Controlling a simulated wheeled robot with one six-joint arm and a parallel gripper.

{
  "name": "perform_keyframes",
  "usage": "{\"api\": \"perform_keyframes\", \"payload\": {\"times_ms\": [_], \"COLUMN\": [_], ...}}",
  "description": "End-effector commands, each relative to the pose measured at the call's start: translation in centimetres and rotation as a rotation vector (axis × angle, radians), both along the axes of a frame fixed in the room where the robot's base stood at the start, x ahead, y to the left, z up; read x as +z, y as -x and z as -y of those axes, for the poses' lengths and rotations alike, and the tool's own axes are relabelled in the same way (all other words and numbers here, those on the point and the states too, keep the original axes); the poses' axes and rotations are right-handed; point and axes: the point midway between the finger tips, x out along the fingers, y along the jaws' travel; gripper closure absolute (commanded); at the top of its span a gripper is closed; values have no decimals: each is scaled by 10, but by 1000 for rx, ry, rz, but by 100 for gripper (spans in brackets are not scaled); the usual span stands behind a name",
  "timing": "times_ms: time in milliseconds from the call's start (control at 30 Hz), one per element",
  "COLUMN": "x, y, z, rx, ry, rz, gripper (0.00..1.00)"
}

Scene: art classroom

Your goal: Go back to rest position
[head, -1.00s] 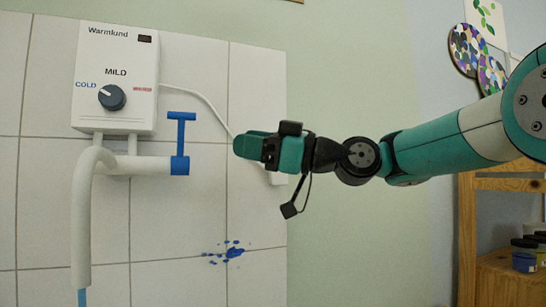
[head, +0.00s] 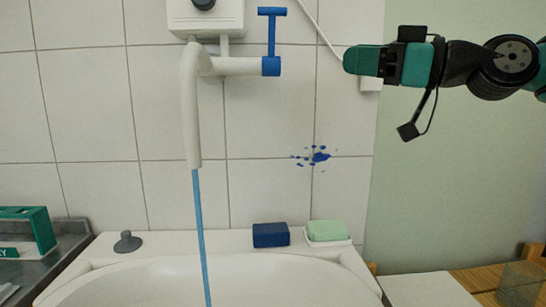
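My gripper (head: 350,60) is at the upper right in the head view, in front of the tiled wall and pointing left. Its teal fingers are seen edge-on, so I cannot tell whether they are open or shut. No held object shows. To its left is the blue tap handle (head: 271,40) on the white tap (head: 192,110); they look apart. A blue stream of water (head: 201,235) runs from the spout into the white basin (head: 130,285).
A dark blue block (head: 270,235) and a green soap (head: 327,230) in a dish sit on the basin's back ledge, with a grey plug (head: 127,242) at left. The water heater (head: 225,18) hangs above. A glass jar (head: 520,283) stands at lower right.

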Motion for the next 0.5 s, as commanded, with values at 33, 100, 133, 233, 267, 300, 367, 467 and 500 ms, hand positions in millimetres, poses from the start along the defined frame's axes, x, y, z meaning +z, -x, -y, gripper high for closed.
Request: {"api": "perform_keyframes", "payload": {"times_ms": [33,100,133,233,267,300,367,467,500], "x": [-21,-61,-80,-147,-164,-185,-213,-249,-262], "y": [7,21,29,67,79,96,119,157,171], "z": [-17,-39,-47,-64,-66,-66,-63,-54,-48], "rx": [15,21,21,6,-4,-18,-42,-91,-112], "ry": [40,119,160,303,345,397,470,581,623], "rz": [-85,-249,-330,-599,-670,-759,-875,-1039,-1096], "gripper": [62,62,62,62,62,62,62,62,62]}}
